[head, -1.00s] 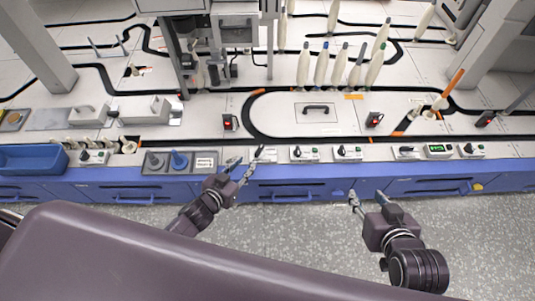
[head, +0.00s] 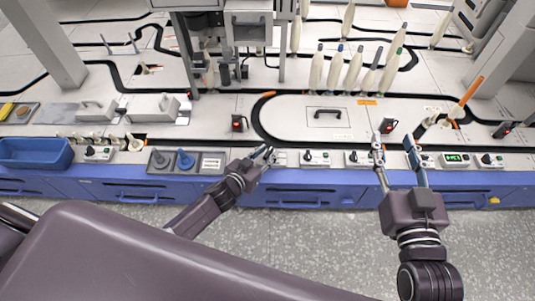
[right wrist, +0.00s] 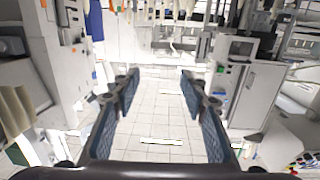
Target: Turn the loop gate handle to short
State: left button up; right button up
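Small white control panels with black knob handles line the front ledge. I cannot read the labels, so I cannot tell which one is the loop gate handle. My left gripper (head: 266,154) is at the ledge over a white panel (head: 280,159) and partly hides it; its finger gap is too small to judge. My right gripper (head: 393,148) is over the ledge, right of the knob panels, with fingers wide apart. The right wrist view (right wrist: 160,105) shows nothing between them.
A blue bin (head: 35,153) and grey and blue knobs (head: 185,160) are at the left. A black loop track (head: 258,120) surrounds a hatch with a black handle (head: 328,112). A display panel (head: 454,158) is at right.

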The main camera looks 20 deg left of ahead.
pick_arm(q)
jog(key=shift+w+f, duration=0.15)
jog(key=shift+w, duration=0.25)
pick_arm(e)
jog(key=shift+w+a+r+t, duration=0.15)
jog(key=shift+r+t, duration=0.25)
jog(key=shift+r, duration=0.5)
pick_arm(q)
jog(key=shift+c, duration=0.3)
grip_shut()
